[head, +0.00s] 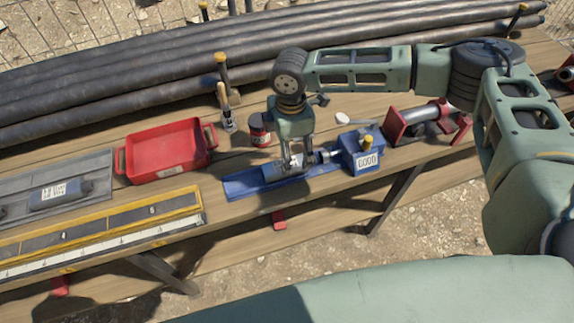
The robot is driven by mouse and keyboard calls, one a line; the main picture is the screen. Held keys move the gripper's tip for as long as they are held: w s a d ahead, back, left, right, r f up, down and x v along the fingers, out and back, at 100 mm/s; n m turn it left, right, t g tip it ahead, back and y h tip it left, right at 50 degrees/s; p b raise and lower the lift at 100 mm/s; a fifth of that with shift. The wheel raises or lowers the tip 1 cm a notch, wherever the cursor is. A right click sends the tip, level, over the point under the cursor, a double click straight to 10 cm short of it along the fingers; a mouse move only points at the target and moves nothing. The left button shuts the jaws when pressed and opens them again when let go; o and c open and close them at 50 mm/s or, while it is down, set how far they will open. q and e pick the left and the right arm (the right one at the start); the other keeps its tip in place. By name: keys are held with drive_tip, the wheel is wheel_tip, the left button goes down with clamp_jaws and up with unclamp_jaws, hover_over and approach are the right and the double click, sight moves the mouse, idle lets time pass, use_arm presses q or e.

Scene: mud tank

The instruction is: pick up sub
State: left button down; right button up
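A short grey metal cylinder (273,171), which looks like the sub, lies on a blue tray (240,187) at the middle of the bench. My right gripper (298,163) points down over it, with its fingers at the cylinder's right part. The fingers hide part of the cylinder, and I cannot tell whether they are closed on it. A blue box with a number display (368,160) stands just right, with a silver shaft pointing toward the cylinder. My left gripper is not in view.
A red tray (166,151), a dark red can (259,130) and a brush (226,108) stand behind and left. A labelled cylinder (50,194) lies on a grey mat beyond a yellow-edged rail (105,226). A red vise-like stand (395,127) is right. Long pipes (130,90) line the back.

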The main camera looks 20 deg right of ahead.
sight(271, 171)
drive_tip(key=f, duration=0.2)
drive_tip(key=a+f+p, duration=0.1)
drive_tip(key=shift+s+f, duration=0.1)
drive_tip(key=shift+f, duration=0.25)
drive_tip(key=shift+d+f, duration=0.1)
drive_tip(key=shift+f, duration=0.45)
drive_tip(key=c, duration=1.5)
